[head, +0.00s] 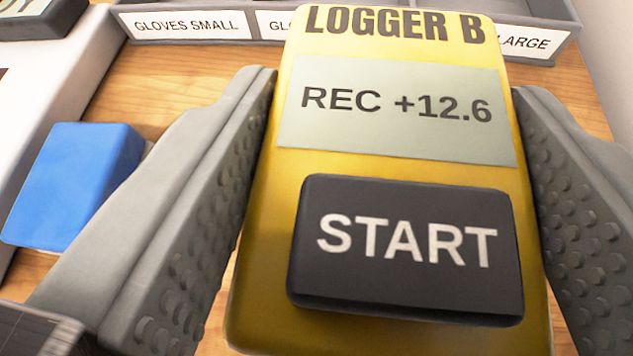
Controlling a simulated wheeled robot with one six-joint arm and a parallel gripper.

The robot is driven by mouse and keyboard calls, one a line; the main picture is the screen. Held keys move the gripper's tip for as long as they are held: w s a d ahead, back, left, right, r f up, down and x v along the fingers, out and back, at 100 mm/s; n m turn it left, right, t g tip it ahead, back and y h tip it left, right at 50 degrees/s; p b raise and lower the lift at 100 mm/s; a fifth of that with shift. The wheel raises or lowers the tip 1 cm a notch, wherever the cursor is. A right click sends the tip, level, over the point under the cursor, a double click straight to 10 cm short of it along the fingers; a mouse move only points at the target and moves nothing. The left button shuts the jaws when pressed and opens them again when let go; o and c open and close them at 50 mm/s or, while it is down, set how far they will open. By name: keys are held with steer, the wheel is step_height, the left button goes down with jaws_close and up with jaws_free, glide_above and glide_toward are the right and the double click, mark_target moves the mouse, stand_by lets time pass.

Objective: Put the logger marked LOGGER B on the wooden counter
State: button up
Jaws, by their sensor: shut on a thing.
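The yellow logger (262,260) fills the middle of the head view. It is marked LOGGER B, its pale display reads REC +12.6, and it has a dark START button (405,250). My gripper (390,130) is shut on the logger, with one grey studded finger on each side of it. The wooden counter (170,85) shows behind and below the logger. The logger's underside is hidden, so I cannot tell whether it touches the counter.
A grey divided tray (255,42) labelled GLOVES SMALL and, at the right, LARGE stands at the back. A blue block (75,185) lies at the left, by a white object (75,75). A dark item (40,18) is at the top left. Bare wood shows between them.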

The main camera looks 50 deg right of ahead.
step_height(320, 180, down, 9)
steer(key=shift+f, duration=0.2)
stand_by(0.3)
steer(key=shift+f, duration=0.15)
steer(key=o, duration=1.1)
steer(key=shift+r, duration=0.2)
steer(key=v, duration=1.2)
steer(key=shift+s, duration=0.1)
